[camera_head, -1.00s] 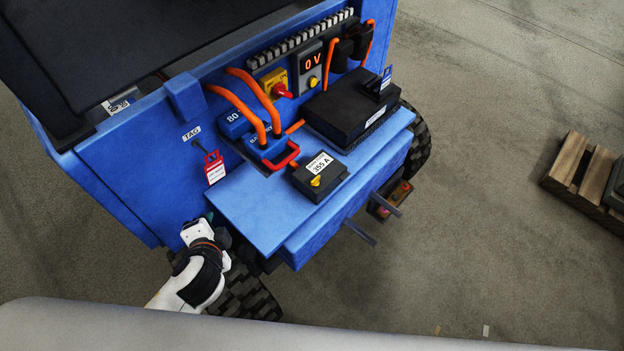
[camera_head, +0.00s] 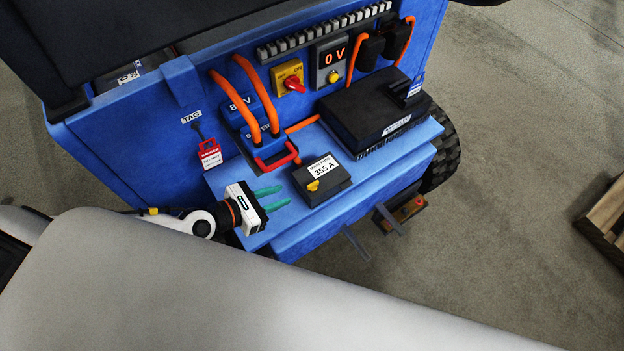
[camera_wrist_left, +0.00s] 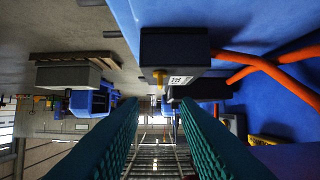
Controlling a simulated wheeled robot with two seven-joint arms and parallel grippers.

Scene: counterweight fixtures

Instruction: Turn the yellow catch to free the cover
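The yellow catch (camera_head: 313,186) sits on the front left of a small black cover (camera_head: 330,190) labelled 355 A, on the blue shelf. In the left wrist view the dark cover (camera_wrist_left: 174,50) shows above centre, with the yellow catch (camera_wrist_left: 160,76) at its lower left edge. My left gripper (camera_head: 286,195) has its two teal fingers spread apart and empty. They point at the cover from its left, a short gap from the catch. The left wrist view also shows the open fingers (camera_wrist_left: 159,105) with nothing between them. My right gripper is not in view.
Orange cables (camera_head: 257,95) and a red handle (camera_head: 277,160) rise behind the shelf. A large black box (camera_head: 375,115) stands right of the cover.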

